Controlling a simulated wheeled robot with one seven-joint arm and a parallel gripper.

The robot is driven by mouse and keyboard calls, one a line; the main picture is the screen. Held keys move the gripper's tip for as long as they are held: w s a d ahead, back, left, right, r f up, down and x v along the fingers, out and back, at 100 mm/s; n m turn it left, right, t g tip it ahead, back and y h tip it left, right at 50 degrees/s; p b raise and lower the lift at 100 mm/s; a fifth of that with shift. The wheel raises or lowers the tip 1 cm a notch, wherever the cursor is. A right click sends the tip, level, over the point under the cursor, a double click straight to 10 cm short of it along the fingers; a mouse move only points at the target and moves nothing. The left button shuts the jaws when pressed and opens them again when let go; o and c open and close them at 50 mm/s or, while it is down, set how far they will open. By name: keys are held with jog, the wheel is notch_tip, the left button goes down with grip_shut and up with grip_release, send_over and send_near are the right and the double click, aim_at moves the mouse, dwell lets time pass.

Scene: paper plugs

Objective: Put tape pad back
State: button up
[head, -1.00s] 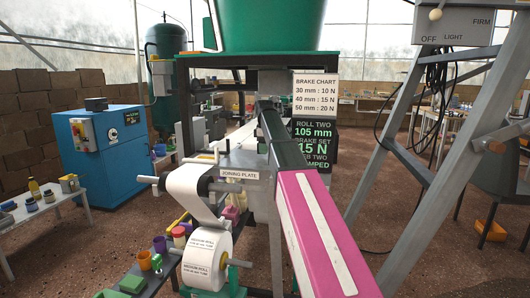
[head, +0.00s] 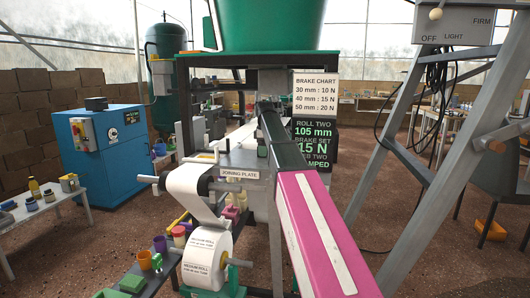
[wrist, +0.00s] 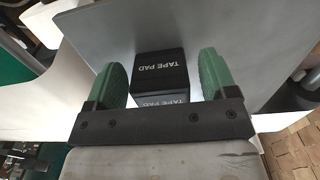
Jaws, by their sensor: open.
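The tape pad (wrist: 159,72) is a small dark block with its name in white on two faces. In the wrist view it sits on or against a smooth grey surface (wrist: 225,45). My gripper (wrist: 163,80) is open, with one green finger pad on each side of the tape pad. A gap shows between the pad and each finger. I cannot tell the tape pad or my gripper's fingers apart in the head view.
The head view shows a machine with a joining plate (head: 239,174) and a paper roll (head: 206,258) below it. A long pink-covered part (head: 300,215) extends toward me. A blue cabinet (head: 105,155) stands at left. A grey metal frame (head: 450,170) stands at right.

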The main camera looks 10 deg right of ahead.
notch_tip(320, 180, up, 12)
jog(key=shift+f, duration=0.2)
dwell(1.4)
